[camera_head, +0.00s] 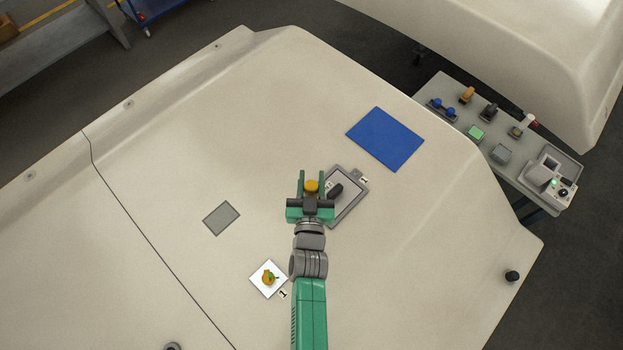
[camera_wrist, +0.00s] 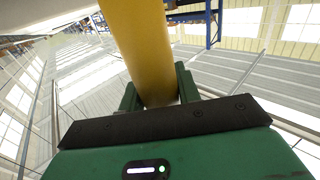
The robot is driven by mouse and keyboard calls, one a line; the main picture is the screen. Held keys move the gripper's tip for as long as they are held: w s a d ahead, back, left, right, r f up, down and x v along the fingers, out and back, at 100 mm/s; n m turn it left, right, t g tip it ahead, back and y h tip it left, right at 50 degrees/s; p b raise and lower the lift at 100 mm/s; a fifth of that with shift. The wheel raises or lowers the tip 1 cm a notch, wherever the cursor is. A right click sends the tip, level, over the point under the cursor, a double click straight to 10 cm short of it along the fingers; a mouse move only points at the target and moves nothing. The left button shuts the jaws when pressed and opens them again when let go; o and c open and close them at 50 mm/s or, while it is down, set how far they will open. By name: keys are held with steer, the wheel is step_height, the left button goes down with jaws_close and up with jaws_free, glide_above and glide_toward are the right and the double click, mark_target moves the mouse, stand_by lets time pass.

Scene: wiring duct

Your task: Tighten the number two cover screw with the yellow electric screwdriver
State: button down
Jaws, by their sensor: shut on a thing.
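My gripper (camera_head: 312,190), with green fingers, is shut on the yellow screwdriver (camera_head: 311,186). In the wrist view the yellow screwdriver (camera_wrist: 150,50) is a thick yellow cylinder between the green fingers (camera_wrist: 160,95). In the head view only its rounded yellow end shows; its tip is hidden. A grey framed plate (camera_head: 352,206) lies just right of the gripper, with a black object (camera_head: 335,191) on it. My gripper overlaps its left edge in the picture. A small label there is too small to read surely. I cannot make out the number two screw.
A white square (camera_head: 258,281) with an orange and green object (camera_head: 269,275) lies near a "1" label (camera_head: 283,294). A flat grey plate (camera_head: 221,218) is at left, a blue mat (camera_head: 386,138) at upper right. A side table (camera_head: 482,160) holds several small parts and a control box (camera_head: 548,173).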

step_height(320, 180, up, 5)
steer(key=p, duration=0.3)
steer(key=shift+f+p, duration=0.15)
steer(key=shift+p, duration=0.15)
stand_by(0.3)
steer(key=shift+s+f, duration=0.1)
steer(key=shift+s, duration=0.25)
steer(key=s, duration=1.1)
steer(key=w, duration=1.1)
steer(key=shift+w+r, duration=0.35)
steer(key=shift+w, duration=0.05)
